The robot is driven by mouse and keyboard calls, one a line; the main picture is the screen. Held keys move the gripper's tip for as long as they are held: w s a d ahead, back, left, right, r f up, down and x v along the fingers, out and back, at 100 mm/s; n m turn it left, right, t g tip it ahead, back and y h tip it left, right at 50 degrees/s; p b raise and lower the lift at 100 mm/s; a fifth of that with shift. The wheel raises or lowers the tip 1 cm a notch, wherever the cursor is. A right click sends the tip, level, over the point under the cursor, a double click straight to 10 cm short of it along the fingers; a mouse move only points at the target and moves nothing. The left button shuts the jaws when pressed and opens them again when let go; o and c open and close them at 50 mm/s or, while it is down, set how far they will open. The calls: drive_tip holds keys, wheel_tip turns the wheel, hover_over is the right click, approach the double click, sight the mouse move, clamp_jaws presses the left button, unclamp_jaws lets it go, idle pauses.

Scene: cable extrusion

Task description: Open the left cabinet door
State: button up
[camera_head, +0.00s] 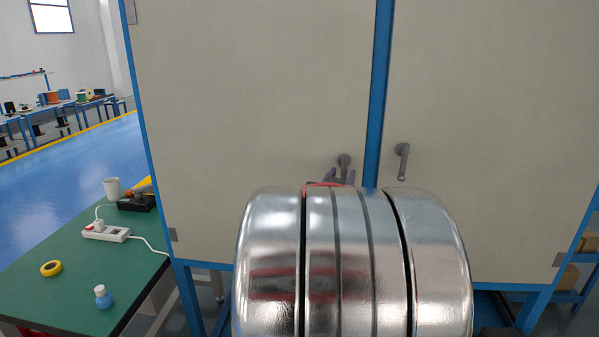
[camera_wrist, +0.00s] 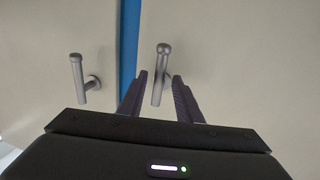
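The left cabinet door (camera_head: 250,100) is a beige panel and appears closed. Its grey lever handle (camera_head: 343,160) shows near the door's lower right edge, partly hidden by my gripper (camera_head: 338,181). My arm's shiny metal body hides most of the gripper in the head view. In the wrist view, which looks turned upside down, my gripper (camera_wrist: 160,76) is open with its two dark fingers on either side of the left door's handle (camera_wrist: 159,72). Gaps show between the handle and both fingers.
The right door (camera_head: 490,110) and its handle (camera_head: 402,162) are across a blue frame post (camera_head: 377,90); that handle also shows in the wrist view (camera_wrist: 78,78). A green table (camera_head: 60,270) with a power strip (camera_head: 105,233), tape (camera_head: 50,268) and bottle (camera_head: 103,297) stands at left.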

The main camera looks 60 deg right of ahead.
sight(343, 174)
drive_tip(key=shift+x, duration=1.45)
drive_tip(key=shift+c, duration=0.3)
clamp_jaws()
drive_tip(key=shift+d, duration=0.1)
drive_tip(key=shift+w, duration=0.15)
